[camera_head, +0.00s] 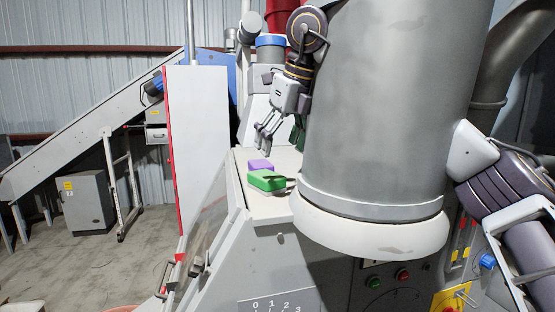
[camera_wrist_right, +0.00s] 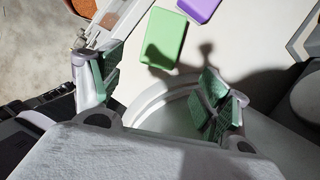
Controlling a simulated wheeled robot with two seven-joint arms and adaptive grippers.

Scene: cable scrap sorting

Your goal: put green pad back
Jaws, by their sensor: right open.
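The green pad (camera_head: 266,180) lies flat on the pale ledge of the machine, close beside a purple pad (camera_head: 260,165). In the right wrist view the green pad (camera_wrist_right: 163,38) lies beyond the fingertips, with the purple pad (camera_wrist_right: 199,8) to its upper right. My right gripper (camera_head: 280,142) hangs pointing down above the ledge, behind the pads. Its fingers, lined with dark green, stand wide apart with nothing between them; it also shows in the right wrist view (camera_wrist_right: 158,85). The gripper is apart from both pads. My left gripper is not in view.
A large grey cylinder (camera_head: 385,110) with a pale bottom ring stands right of the pads and hides part of the ledge. A pale curved rim (camera_wrist_right: 150,100) lies below the fingers in the wrist view. A tall white panel (camera_head: 198,140) stands at left.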

